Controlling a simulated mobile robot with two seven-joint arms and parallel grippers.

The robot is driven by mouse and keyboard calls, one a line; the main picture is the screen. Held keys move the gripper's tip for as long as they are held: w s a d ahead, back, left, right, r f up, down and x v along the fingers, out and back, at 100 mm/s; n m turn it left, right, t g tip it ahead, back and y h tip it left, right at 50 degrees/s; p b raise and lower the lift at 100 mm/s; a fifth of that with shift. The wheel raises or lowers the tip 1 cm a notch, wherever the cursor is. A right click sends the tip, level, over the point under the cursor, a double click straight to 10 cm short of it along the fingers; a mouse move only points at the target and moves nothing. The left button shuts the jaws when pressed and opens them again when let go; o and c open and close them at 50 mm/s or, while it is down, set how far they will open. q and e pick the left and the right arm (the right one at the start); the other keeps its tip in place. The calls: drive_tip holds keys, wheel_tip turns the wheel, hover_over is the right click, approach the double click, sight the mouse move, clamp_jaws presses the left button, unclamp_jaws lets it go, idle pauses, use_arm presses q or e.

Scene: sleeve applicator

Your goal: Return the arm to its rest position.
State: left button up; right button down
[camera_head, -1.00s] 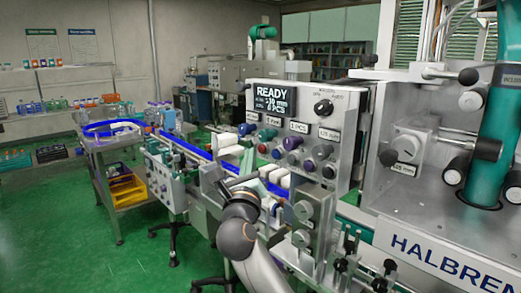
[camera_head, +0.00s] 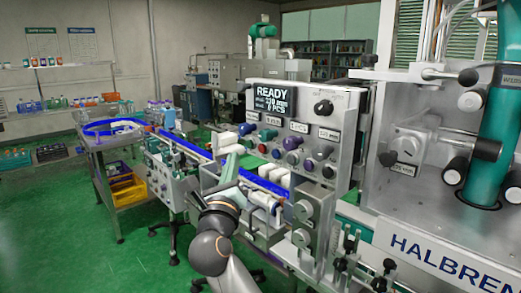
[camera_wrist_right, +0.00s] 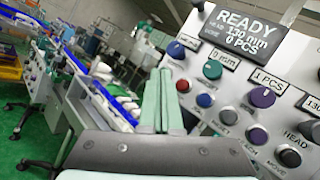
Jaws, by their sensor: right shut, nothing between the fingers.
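My right arm comes up from the bottom of the head view, bent at its dark wrist. Its right gripper (camera_head: 229,168) has pale green fingers that point up and away, in front of the conveyor and left of the control panel (camera_head: 291,133). In the right wrist view the two fingers (camera_wrist_right: 158,100) lie side by side, shut with nothing between them. They are apart from the panel's knobs and buttons. My left arm and gripper are not in view.
The panel's display (camera_head: 275,100) reads READY. A large clear-fronted machine stands at right. A side table (camera_head: 115,140) with a yellow bin (camera_head: 127,190) stands at left. Green floor is open at lower left.

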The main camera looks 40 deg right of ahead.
idle(0.6)
drive_tip(key=s+a+f+n+t+y+p, duration=0.1)
drive_tip(key=s+a+f+n+y, duration=0.1)
drive_tip(key=a+f+n+y, duration=0.55)
drive_tip(key=s+a+f+n+t+y+p, duration=0.1)
drive_tip(key=s+a+f+n+y, duration=0.25)
drive_tip(key=f+n, duration=0.8)
drive_tip(key=s+a+f+n+t+y+p, duration=0.15)
drive_tip(key=a+f+n+y, duration=0.35)
drive_tip(key=n, duration=0.8)
drive_tip(key=s+f+n+g, duration=0.9)
drive_tip(key=s+f, duration=1)
drive_tip(key=f, duration=0.4)
drive_tip(key=shift+s+d+f+g+y, duration=0.15)
drive_tip(key=shift+d+f+g+y, duration=0.2)
drive_tip(key=shift+g, duration=0.3)
